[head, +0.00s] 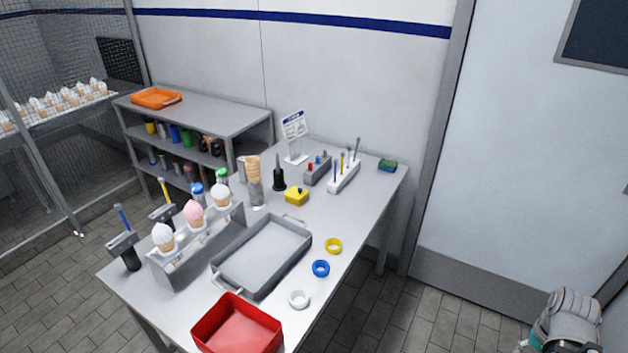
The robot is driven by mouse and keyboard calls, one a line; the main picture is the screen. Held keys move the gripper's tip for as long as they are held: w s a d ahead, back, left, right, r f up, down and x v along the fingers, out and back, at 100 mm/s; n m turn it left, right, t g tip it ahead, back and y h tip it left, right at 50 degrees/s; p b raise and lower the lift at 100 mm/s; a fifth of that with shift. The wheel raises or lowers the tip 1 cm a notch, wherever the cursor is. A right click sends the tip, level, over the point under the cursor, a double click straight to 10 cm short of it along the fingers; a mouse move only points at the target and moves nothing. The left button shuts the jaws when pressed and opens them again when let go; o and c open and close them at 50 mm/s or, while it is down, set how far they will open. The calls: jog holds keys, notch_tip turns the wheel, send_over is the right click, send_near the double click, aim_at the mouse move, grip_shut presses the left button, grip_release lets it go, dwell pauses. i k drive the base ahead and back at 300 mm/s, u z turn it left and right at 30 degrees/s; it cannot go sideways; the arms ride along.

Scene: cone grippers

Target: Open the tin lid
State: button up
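No other thing in view is clearly a tin with a lid. Part of my arm shows at the lower right corner, beyond the table's right side and well away from the yellow box. My gripper's fingers are not visible.
On the metal table (363,205) are a grey tray (262,284), red bin (237,328), cone rack (180,262), yellow ring (333,245), blue ring (321,268), white ring (298,299) and tool holder (344,176).

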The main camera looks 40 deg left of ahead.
aim_at(296, 194)
jog(key=u, duration=0.2)
jog(key=i, duration=0.75)
jog(key=u, duration=0.8)
jog(key=i, duration=0.65)
jog(key=u, duration=0.35)
jog(key=k, duration=0.9)
jog(key=u, duration=0.15)
jog(key=i, duration=0.7)
